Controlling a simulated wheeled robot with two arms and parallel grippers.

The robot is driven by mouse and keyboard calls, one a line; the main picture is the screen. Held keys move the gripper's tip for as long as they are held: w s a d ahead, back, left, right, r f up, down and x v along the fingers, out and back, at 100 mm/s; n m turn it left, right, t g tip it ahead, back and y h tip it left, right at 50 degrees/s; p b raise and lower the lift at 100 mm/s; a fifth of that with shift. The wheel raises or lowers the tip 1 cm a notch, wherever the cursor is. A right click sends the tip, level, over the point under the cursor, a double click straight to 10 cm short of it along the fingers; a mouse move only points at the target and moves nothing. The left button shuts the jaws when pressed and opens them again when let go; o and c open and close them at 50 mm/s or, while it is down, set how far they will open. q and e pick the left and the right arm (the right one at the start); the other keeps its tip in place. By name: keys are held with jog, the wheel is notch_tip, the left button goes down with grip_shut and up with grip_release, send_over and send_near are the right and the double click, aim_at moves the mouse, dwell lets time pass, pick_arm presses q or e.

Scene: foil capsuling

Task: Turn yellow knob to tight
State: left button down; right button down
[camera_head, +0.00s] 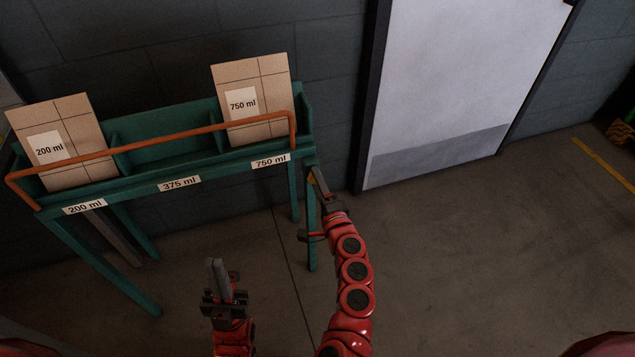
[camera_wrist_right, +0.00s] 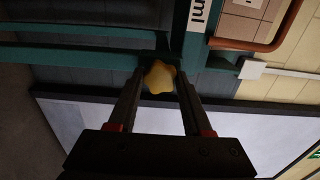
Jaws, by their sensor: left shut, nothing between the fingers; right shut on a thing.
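The yellow knob (camera_wrist_right: 159,77) is a lobed, star-like knob and sits between the fingertips of my right gripper (camera_wrist_right: 158,82) in the right wrist view. The fingers are shut on it from both sides.
The rack holds a 200 ml cardboard box (camera_head: 75,108) at left and a 750 ml box (camera_head: 268,75) at right; the 375 ml bay between them is empty. An orange rail (camera_head: 165,138) runs along the front. A pale door (camera_head: 450,80) is at right. Open floor lies at right.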

jog(key=m+p, duration=0.4)
jog(key=m, duration=1.7)
jog(key=shift+p, duration=0.4)
jog(key=shift+f+m, duration=0.1)
jog(key=shift+m, duration=0.3)
jog(key=shift+c, duration=1.6)
grip_release()
jog(key=p+v, duration=0.2)
jog(key=v, duration=1.5)
jog(key=shift+s, duration=0.2)
